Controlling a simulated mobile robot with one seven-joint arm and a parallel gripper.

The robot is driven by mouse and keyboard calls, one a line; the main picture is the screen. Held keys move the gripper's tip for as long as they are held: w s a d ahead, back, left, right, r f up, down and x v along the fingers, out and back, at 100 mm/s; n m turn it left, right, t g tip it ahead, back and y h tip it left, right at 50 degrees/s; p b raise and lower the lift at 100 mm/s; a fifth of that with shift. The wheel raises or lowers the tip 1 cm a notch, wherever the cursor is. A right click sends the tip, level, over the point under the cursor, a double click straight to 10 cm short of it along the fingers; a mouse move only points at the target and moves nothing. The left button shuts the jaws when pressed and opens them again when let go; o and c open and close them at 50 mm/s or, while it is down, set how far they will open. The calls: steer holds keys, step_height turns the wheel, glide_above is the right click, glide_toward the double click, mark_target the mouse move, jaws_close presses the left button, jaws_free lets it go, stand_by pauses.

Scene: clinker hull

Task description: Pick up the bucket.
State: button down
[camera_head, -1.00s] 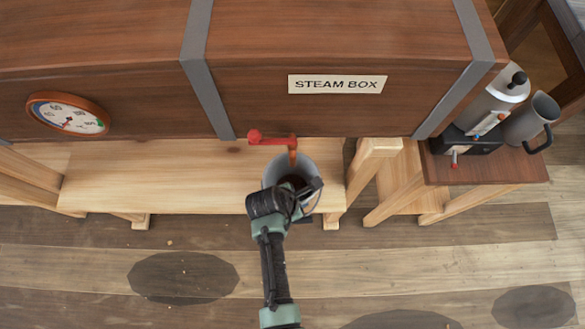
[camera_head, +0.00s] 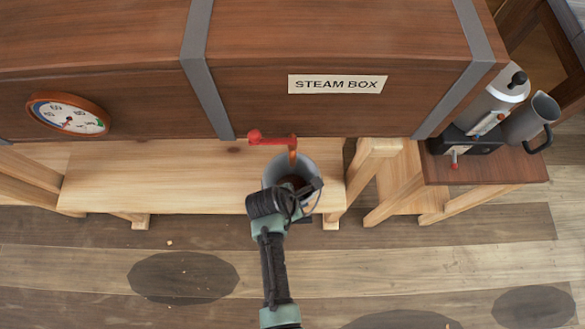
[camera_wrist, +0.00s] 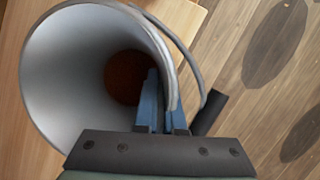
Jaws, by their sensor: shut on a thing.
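The grey metal bucket (camera_head: 274,173) stands on the pale wooden bench under the steam box, below a red tap, in the head view. In the wrist view the bucket (camera_wrist: 50,75) is seen from above, its mouth open, with something reddish-brown at its bottom. My gripper (camera_head: 303,197) reaches it from the front; in the wrist view my gripper (camera_wrist: 160,100) has its blue fingers at the near wall, shut on the bucket's rim. The wire handle (camera_wrist: 205,60) hangs outside the bucket on the right. I cannot tell whether the bucket's base touches the bench.
The steam box (camera_head: 335,50) overhangs the back of the bench (camera_head: 160,180). The red tap (camera_head: 275,138) with its orange-brown spout is just above the bucket. A small side table (camera_head: 490,168) at the right bears a grey jug (camera_head: 530,118) and a machine. The floor in front is clear.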

steer(key=shift+r, duration=0.15)
stand_by(0.5)
steer(key=shift+r+p, duration=0.5)
steer(key=shift+r, duration=1.25)
steer(key=s+a, duration=1.1)
steer(key=a, duration=0.3)
steer(key=shift+s+b, duration=0.15)
steer(key=shift+b, duration=0.25)
